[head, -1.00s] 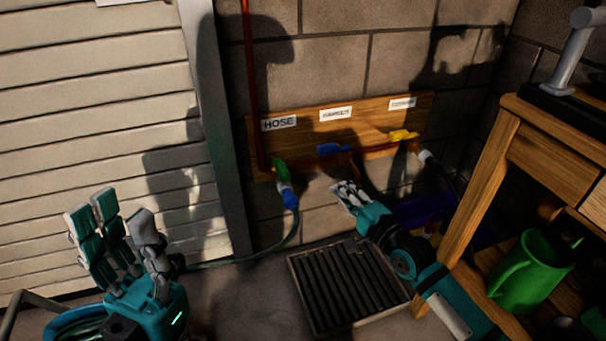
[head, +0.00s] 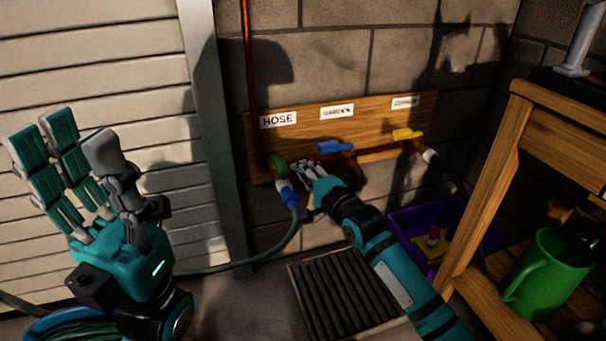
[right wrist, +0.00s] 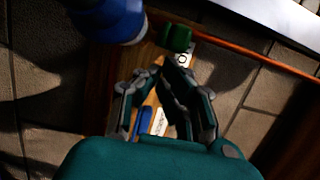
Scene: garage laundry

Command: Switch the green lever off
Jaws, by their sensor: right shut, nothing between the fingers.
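The green lever (head: 279,166) sits on the tap below the HOSE label, at the left end of the wooden board. It also shows near the top of the right wrist view (right wrist: 176,38). My right gripper (head: 302,168) is just right of the lever, its fingers shut and empty; whether it touches the lever I cannot tell. In the right wrist view my right gripper (right wrist: 155,72) points toward the lever. My left gripper (head: 75,150) is open, raised in front of the pale slatted door, far from the lever.
A blue lever (head: 335,147) and a yellow lever (head: 408,134) lie right of the green one on the wooden board (head: 300,105). A blue hose connector (head: 287,193) hangs below the green lever. A wooden bench (head: 490,190) with a green watering can (head: 548,275) stands at right.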

